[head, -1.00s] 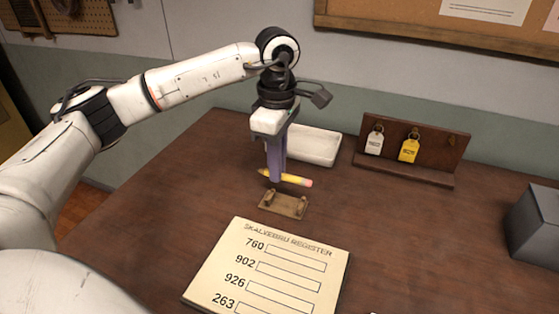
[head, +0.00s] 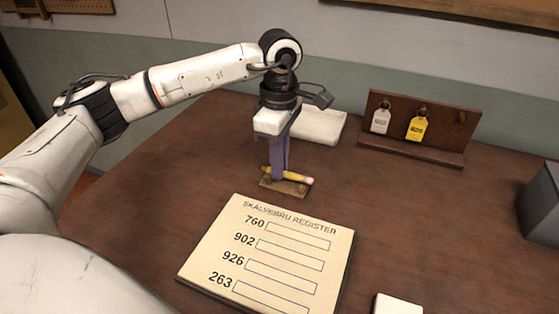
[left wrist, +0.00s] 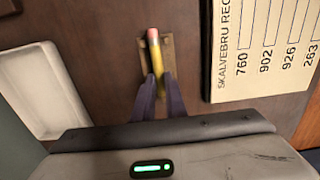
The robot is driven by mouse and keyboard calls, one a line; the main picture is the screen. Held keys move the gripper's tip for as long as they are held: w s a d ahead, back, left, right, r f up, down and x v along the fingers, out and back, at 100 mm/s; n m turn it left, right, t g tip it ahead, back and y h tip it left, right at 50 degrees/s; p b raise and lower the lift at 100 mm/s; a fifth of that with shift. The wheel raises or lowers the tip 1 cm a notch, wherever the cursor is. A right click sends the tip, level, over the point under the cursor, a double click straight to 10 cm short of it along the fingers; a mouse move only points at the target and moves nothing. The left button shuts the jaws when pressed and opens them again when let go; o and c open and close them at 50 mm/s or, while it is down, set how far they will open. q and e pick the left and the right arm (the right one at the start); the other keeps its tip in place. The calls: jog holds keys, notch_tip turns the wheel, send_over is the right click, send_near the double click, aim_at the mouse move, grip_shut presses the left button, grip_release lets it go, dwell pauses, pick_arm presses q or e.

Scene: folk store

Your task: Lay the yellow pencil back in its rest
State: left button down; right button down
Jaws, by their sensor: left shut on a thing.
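The yellow pencil (head: 295,179) has a pink eraser end pointing right in the head view. My left gripper (head: 279,177) points down and is shut on the pencil. The wooden rest (head: 287,189) lies on the desk directly under it, and the pencil runs along its length. In the left wrist view the pencil (left wrist: 155,60) shows between the two purple fingers (left wrist: 159,95), over the brass-coloured rest (left wrist: 169,52). I cannot tell whether the pencil touches the rest. My right gripper is not in view.
A register board (head: 270,258) lies in front of the rest. A white tray (head: 320,126) is behind the gripper. A wooden key rack (head: 415,130) with white and yellow tags stands back right. A grey box (head: 540,205) is at the right edge. Desk between is clear.

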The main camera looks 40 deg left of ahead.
pick_arm(q)
jog(key=c, duration=1.7)
grip_release()
jog(key=shift+r, duration=0.1)
notch_tip(320, 180, up, 10)
jog(key=shift+r, duration=0.1)
